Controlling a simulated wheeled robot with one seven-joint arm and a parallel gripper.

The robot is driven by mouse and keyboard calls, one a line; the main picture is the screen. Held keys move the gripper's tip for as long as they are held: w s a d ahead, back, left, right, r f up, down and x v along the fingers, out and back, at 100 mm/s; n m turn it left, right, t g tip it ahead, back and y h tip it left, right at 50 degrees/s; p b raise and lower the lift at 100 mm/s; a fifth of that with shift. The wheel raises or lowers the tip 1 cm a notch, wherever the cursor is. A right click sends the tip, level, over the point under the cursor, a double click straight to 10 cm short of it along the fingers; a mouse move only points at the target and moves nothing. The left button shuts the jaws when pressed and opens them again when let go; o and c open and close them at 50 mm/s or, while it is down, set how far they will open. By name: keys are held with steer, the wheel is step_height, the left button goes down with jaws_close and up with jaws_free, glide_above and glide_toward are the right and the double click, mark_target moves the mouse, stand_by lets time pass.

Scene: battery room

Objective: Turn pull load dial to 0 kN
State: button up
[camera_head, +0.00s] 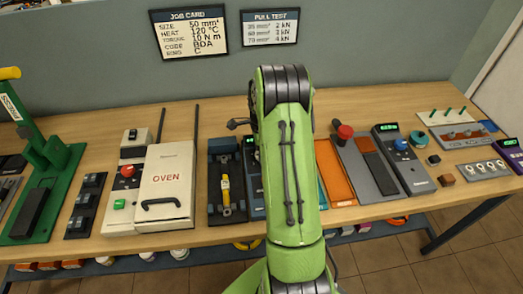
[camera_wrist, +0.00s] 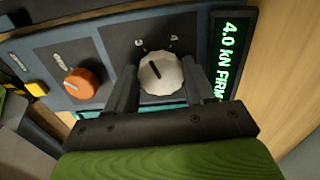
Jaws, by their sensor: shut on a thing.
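The white ridged dial (camera_wrist: 160,74) sits on a dark blue panel in the wrist view. A dark pointer mark on it points up and slightly left, near small printed marks. My gripper (camera_wrist: 163,90) is shut on the dial, one finger on each side. A display (camera_wrist: 232,60) right of the dial reads "4.0 kN FIRM" in green. In the head view my green arm hides the gripper and the dial; part of a blue unit (camera_head: 252,180) shows at the arm's left edge.
The pull test card (camera_head: 270,27) and job card (camera_head: 188,31) hang on the wall. A white oven (camera_head: 166,185) and several other devices crowd the bench on both sides.

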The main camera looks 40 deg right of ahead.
steer(key=n, duration=0.5)
steer(key=shift+n, duration=0.3)
steer(key=n, duration=0.4)
steer(key=shift+s+b, duration=0.15)
steer(key=shift+b, duration=0.2)
steer(key=n, duration=0.5)
steer(key=shift+r, duration=0.1)
steer(key=n, duration=0.4)
steer(key=shift+s+d+n+b, duration=0.1)
steer(key=shift+d+n+b, duration=0.05)
steer(key=shift+n+b, duration=0.15)
steer(key=n, duration=0.4)
steer(key=shift+d, duration=0.1)
steer(key=n+b, duration=0.1)
steer(key=n, duration=0.5)
steer(key=shift+d, duration=0.1)
steer(key=n, duration=0.4)
steer(key=shift+d+b, duration=0.1)
steer(key=shift+b, duration=0.3)
steer(key=n+b, duration=0.1)
steer(key=n, duration=0.4)
steer(key=shift+n, duration=0.3)
